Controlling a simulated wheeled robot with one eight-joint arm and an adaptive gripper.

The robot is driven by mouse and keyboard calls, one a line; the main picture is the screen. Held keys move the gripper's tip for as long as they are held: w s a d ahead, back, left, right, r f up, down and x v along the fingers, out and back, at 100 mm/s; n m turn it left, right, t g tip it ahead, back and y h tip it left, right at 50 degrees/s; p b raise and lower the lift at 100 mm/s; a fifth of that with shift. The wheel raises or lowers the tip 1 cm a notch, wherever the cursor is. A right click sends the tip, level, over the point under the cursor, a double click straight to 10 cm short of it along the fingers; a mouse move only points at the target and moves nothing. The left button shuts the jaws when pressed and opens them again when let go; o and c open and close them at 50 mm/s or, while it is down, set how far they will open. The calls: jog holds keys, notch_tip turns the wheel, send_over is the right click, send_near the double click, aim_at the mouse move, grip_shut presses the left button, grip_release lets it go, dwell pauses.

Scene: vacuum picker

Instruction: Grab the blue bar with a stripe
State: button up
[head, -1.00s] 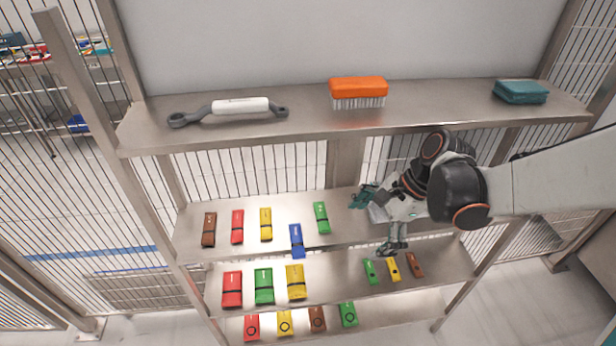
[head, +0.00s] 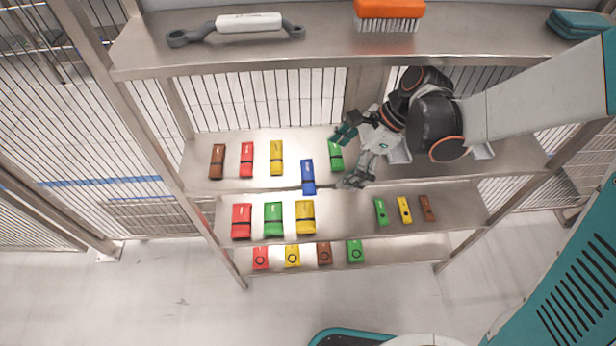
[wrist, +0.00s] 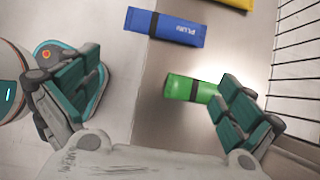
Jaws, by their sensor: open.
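The blue bar (head: 308,177) with a dark stripe lies on the second shelf, at its front edge and jutting slightly past it. It also shows in the wrist view (wrist: 165,27), at the top. My gripper (head: 349,158) is open and empty, to the right of the blue bar and apart from it. In the wrist view its teal-padded fingers (wrist: 155,95) are spread wide.
Brown (head: 217,161), red (head: 246,159) and yellow (head: 276,157) bars lie left on the same shelf (head: 400,172). Lower shelves hold several more bars. Wire mesh closes the back.

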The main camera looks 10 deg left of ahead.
aim_at(309, 175)
jog(key=shift+s+a, duration=0.2)
jog(key=shift+a, duration=0.75)
jog(key=shift+s+a+f+b, duration=0.1)
jog(key=shift+s+a+b, duration=0.15)
jog(key=shift+a, duration=0.4)
jog(key=shift+s+a+b, duration=0.1)
jog(key=shift+a+b, duration=0.2)
jog(key=shift+a, duration=0.3)
jog(key=shift+b+x, duration=0.45)
jog(key=shift+x, duration=0.65)
jog(key=shift+a+f, duration=0.25)
jog(key=shift+f, duration=0.05)
jog(key=c, duration=1)
